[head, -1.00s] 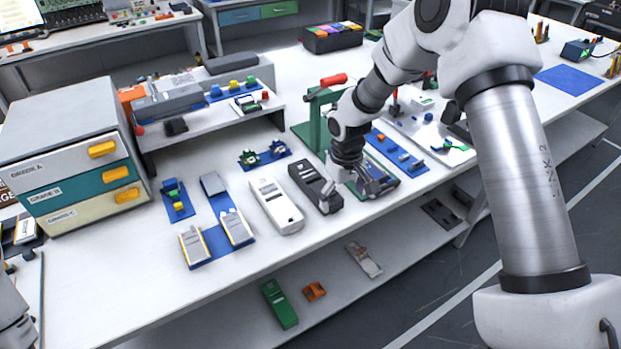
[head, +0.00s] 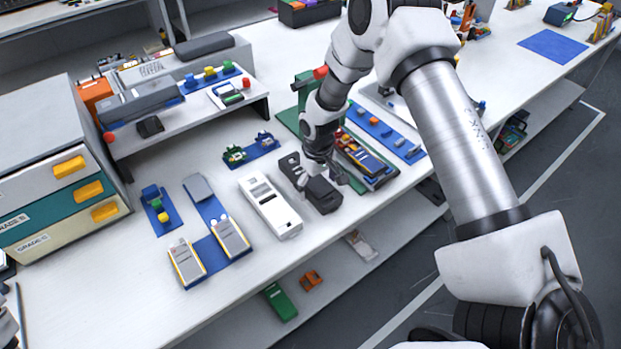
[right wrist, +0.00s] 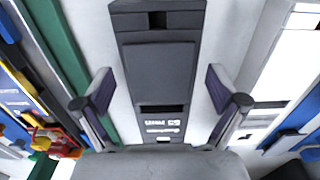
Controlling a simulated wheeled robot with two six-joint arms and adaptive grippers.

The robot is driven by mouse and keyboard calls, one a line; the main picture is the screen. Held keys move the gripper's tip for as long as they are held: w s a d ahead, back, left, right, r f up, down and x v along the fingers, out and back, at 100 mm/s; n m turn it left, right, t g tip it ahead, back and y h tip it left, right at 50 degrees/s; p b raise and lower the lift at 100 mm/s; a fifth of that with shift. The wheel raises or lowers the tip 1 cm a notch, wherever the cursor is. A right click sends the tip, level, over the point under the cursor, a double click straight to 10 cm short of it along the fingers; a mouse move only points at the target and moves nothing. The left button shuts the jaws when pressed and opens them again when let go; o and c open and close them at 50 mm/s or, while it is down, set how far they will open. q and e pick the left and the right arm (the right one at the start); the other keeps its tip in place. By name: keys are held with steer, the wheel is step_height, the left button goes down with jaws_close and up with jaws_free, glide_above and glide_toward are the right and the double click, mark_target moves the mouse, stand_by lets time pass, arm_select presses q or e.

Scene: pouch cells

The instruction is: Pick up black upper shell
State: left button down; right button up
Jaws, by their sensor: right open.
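The black upper shell (head: 323,196) lies on the white bench, right of the white shell (head: 270,205). My right gripper (head: 318,175) is over the black shell from behind and hides part of it. In the right wrist view the black shell (right wrist: 158,75) lies lengthwise between the two spread fingers of my right gripper (right wrist: 158,92). There is a gap between each finger and the shell's sides, and the gripper holds nothing. My left gripper does not show; only a bit of my left arm is at the left edge of the head view.
A green mat with an open device (head: 362,160) lies close right of the black shell. Blue trays (head: 217,247) with small parts and two pale devices are at left. A drawer cabinet (head: 55,150) stands at far left.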

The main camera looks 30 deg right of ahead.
steer(key=shift+s+r, duration=0.1)
steer(key=shift+c, duration=1)
steer(key=c, duration=1.1)
steer(key=shift+o, duration=0.2)
steer(key=shift+r+b, duration=0.35)
steer(key=shift+r, duration=0.5)
steer(key=shift+s+r+b, duration=0.15)
steer(key=shift+s+r, duration=0.1)
steer(key=shift+r, duration=0.2)
steer(key=shift+s+r+b, duration=0.15)
steer(key=shift+s+r, duration=0.05)
steer(key=shift+r, duration=0.25)
steer(key=s+d+r+b, duration=0.1)
steer(key=s+b, duration=0.4)
steer(key=s, duration=1)
steer(key=shift+r, duration=0.25)
